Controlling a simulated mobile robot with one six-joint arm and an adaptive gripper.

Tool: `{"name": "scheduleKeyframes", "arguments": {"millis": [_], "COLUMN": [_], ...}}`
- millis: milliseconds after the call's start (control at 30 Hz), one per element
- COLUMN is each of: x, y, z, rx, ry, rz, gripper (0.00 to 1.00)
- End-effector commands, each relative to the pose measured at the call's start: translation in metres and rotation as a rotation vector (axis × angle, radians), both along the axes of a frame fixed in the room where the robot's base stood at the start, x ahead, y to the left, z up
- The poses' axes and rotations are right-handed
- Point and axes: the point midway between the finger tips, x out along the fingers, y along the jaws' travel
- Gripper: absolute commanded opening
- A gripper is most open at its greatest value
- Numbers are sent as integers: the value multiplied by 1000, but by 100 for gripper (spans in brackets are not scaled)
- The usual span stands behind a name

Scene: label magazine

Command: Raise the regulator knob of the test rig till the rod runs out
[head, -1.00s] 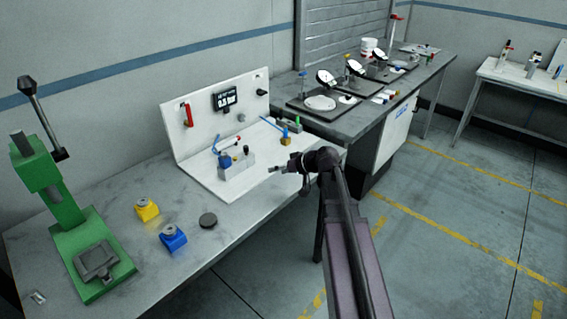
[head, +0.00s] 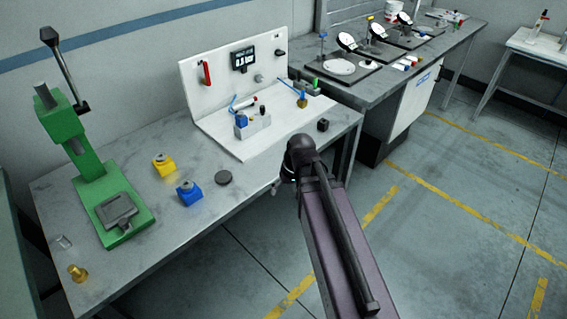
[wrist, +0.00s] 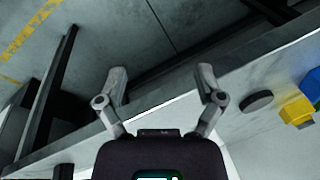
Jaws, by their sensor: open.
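The test rig is a white upright panel (head: 220,88) on a white base plate (head: 222,138) in the head view. The panel carries a small dark display (head: 243,60), a red handle (head: 205,73) and a black knob (head: 280,52). I cannot tell which part is the regulator knob, and the rod is not clear. My gripper (wrist: 162,76) is open and empty in the wrist view, over the table's front edge. In the head view my arm mostly hides it, in front of the rig.
A green press (head: 95,180), a yellow block (head: 164,165), a blue block (head: 188,193) and a dark disc (head: 223,178) stand left of the rig. A small black cube (head: 323,125) lies to its right. A second bench (head: 375,90) with dial gauges stands behind.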

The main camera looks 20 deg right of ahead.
Motion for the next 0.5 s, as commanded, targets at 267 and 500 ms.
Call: {"name": "scheduleKeyframes", "arguments": {"millis": [267, 500], "x": [-40, -43], "y": [-2, -3], "z": [-5, -5], "rx": [-192, -217], "ry": [91, 100], "rz": [-59, -70], "gripper": [87, 87]}}
